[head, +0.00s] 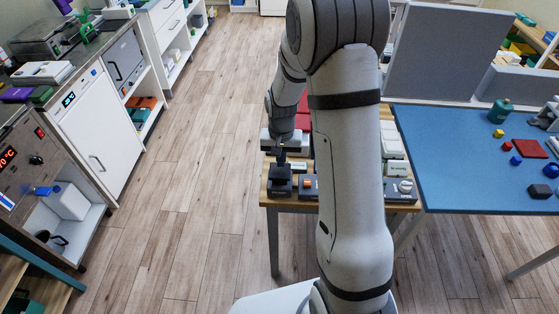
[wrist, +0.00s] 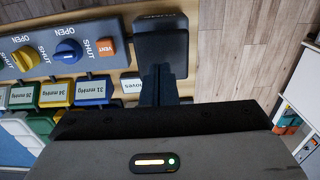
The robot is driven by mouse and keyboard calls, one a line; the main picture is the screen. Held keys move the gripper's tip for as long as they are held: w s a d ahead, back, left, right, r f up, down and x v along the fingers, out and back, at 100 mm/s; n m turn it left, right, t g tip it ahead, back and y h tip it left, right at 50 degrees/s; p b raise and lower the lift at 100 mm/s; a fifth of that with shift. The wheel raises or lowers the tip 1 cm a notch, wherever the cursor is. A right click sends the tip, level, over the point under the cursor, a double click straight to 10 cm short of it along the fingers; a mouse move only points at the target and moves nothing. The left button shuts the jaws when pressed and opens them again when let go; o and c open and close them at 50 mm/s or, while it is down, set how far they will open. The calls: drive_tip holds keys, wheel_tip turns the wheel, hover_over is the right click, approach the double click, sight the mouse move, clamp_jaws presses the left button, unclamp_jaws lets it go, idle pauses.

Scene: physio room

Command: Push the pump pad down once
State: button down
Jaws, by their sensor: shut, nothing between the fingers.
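The pump pad appears to be a dark block (wrist: 163,24) at the top middle of the wrist view. In the head view a dark block (head: 279,186) stands at the table's near left corner. My gripper (wrist: 158,72) is shut and empty, with its fingertips over the near part of the block in the wrist view. In the head view my gripper (head: 281,160) is just above and behind that block. I cannot tell whether the fingertips touch the pad. The fingers hide part of it.
Beside the pad is a grey panel (wrist: 112,22) with a blue knob (wrist: 68,52), a yellow knob (wrist: 25,58) and an orange vent button (wrist: 107,47). Several labelled coloured blocks (wrist: 90,91) stand close by. A blue table (head: 450,160) adjoins at the right; floor lies left.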

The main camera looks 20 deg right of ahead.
sight(282, 171)
drive_tip(key=shift+f, duration=0.85)
wheel_tip(282, 171, down, 3)
drive_tip(key=b, duration=0.2)
drive_tip(key=shift+b, duration=0.3)
drive_tip(key=shift+s+f, duration=0.2)
drive_tip(key=shift+s, duration=0.05)
wheel_tip(282, 171, up, 15)
drive_tip(key=shift+w+p, duration=0.25)
drive_tip(key=shift+p, duration=0.15)
